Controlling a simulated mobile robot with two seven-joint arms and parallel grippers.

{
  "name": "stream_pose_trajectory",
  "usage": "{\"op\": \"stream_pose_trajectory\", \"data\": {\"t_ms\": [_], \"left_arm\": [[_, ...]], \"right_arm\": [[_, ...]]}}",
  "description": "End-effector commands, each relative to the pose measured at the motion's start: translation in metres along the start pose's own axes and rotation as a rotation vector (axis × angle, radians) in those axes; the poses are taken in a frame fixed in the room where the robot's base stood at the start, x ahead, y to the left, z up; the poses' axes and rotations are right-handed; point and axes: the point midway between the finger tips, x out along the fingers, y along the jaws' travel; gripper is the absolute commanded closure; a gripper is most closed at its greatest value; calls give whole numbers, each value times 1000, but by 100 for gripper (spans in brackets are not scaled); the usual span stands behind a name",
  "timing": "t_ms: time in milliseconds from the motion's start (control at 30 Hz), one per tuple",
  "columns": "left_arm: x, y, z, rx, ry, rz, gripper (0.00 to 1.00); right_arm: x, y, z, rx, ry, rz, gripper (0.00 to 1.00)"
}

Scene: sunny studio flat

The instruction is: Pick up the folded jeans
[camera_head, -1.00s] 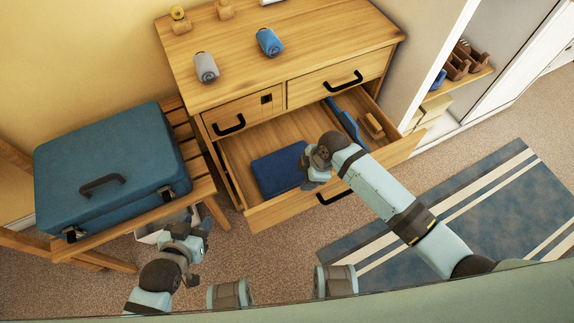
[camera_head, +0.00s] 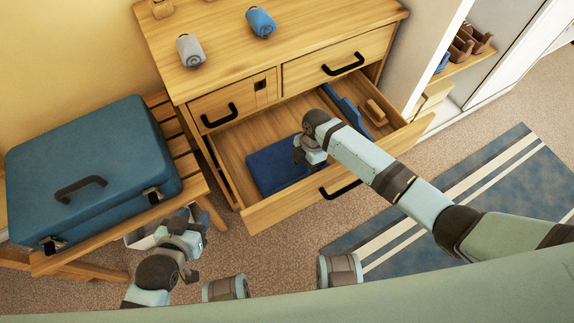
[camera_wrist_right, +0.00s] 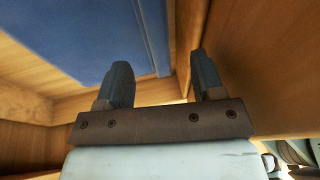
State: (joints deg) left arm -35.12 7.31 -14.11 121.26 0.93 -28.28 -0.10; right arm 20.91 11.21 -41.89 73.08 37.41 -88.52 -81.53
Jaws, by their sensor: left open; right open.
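The folded jeans (camera_head: 268,170) lie flat as a dark blue bundle in the left part of the open drawer (camera_head: 262,215). They also fill the upper left of the right wrist view (camera_wrist_right: 75,45). My right gripper (camera_head: 304,152) is open and empty inside the drawer, at the right side of the jeans and hiding part of them. In the right wrist view its two fingers (camera_wrist_right: 160,80) stand apart with nothing between them; whether they touch the jeans is unclear. My left gripper (camera_head: 193,228) is open and empty, low beside the bench.
The drawer's right part holds a blue item (camera_head: 346,108) and a wooden brush-like thing (camera_head: 376,112). A grey roll (camera_head: 190,50) and a blue roll (camera_head: 261,22) stand on the dresser top. A blue suitcase (camera_head: 95,160) lies on a slatted bench at left.

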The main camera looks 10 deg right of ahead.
Motion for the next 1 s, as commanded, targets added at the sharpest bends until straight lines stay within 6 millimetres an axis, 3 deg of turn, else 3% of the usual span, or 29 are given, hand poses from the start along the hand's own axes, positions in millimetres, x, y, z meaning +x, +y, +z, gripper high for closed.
{"op": "stream_pose_trajectory", "data": {"t_ms": [167, 467, 700, 1000], "left_arm": [[0, -1, -1, 7, 5, 0, 57], [4, -1, 2, 14, 15, 0, 57], [3, 0, 2, 15, 15, 1, 57], [3, 0, 2, 13, 16, 2, 57]], "right_arm": [[10, 0, 0, 1, 1, 0, 38], [52, 1, 2, 1, 1, 0, 38], [54, 1, 1, 1, 0, 2, 38], [54, 1, 1, 1, 0, 2, 100]]}}
